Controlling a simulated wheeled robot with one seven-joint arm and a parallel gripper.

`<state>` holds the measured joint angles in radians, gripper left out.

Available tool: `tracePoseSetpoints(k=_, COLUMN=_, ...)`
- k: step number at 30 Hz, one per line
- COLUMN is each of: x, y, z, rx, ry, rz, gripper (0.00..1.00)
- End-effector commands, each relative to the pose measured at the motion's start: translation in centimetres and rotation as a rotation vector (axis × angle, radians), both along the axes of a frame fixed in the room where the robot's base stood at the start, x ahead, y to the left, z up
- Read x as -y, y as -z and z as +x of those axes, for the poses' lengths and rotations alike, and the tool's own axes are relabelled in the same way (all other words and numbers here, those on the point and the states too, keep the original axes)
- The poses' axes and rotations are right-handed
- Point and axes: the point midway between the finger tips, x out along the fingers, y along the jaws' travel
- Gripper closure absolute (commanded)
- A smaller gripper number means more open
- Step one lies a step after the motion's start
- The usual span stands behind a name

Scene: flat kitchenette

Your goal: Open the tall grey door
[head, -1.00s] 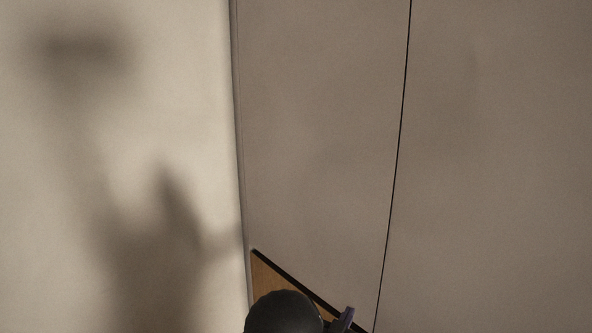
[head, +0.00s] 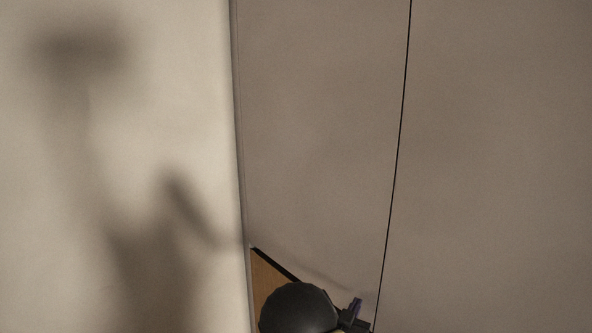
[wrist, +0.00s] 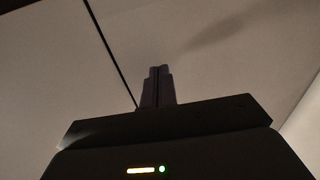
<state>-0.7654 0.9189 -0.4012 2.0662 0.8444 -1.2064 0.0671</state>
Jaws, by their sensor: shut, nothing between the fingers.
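Two tall, flat grey-brown panels stand side by side in the head view, a left one (head: 315,130) and a right one (head: 495,160), parted by a thin dark seam. I cannot tell which is the tall grey door; both look closed and no handle shows. My gripper (head: 355,306) is at the bottom of the head view, just left of the seam, partly hidden by my dark round arm link. In the wrist view my gripper (wrist: 158,70) has its fingers together and empty, in front of a panel beside the seam. Contact cannot be told.
A pale wall (head: 150,130) with my blurred shadow meets the left panel's left edge. A wood-coloured surface (head: 262,280) with a black upper edge lies below that panel. The area before the panels' upper parts is clear.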

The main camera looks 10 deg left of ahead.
Motion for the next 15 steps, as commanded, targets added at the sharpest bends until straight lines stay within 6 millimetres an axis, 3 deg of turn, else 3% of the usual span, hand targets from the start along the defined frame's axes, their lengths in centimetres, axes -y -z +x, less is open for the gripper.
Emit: tracePoseSetpoints(k=15, x=1.0, y=0.0, z=1.4, rx=0.000, ry=0.001, rz=0.001, gripper=1.00)
